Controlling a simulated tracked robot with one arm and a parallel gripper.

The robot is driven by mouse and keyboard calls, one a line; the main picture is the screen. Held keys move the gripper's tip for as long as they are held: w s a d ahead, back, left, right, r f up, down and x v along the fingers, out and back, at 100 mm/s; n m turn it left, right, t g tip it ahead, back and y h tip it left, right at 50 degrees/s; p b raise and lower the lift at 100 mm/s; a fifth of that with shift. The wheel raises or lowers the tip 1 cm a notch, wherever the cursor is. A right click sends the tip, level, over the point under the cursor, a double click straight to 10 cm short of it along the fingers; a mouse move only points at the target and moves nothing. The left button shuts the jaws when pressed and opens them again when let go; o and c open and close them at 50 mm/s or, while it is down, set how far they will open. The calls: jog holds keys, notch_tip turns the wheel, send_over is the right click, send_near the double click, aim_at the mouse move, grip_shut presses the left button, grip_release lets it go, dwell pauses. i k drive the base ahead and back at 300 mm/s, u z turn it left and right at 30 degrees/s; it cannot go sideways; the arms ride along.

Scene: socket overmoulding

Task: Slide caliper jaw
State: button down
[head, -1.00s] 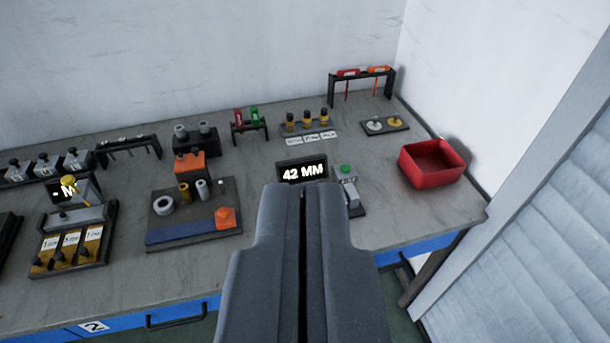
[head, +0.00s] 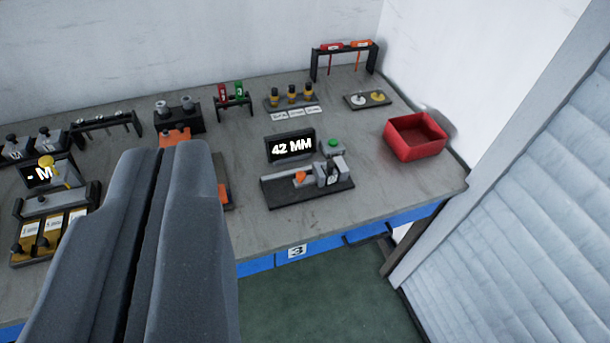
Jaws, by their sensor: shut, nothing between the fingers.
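The caliper station (head: 315,193) is a dark base on the bench with a rail, an orange piece (head: 300,178) and a grey block-like jaw (head: 329,172) on it. The orange piece sits just left of the grey jaw. A display (head: 291,147) behind it reads 42 MM, and a green button (head: 334,143) is at its right. My gripper (head: 180,150) is shut and empty, in the left foreground, left of the caliper station and apart from it in the picture. It hides part of the bench and most of the tray with the loose parts.
A red bin (head: 415,136) stands right of the caliper station. Racks with tools (head: 344,58) and yellow-topped parts (head: 292,95) stand at the back. A station with a yellow knob (head: 47,164) is at the left. Bare bench (head: 390,185) lies between the caliper and the right edge.

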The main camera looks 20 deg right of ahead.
aim_at(318, 177)
jog(key=z, duration=0.05)
jog(key=k, duration=0.8)
jog(key=i, duration=1.75)
jog(key=z, duration=0.35)
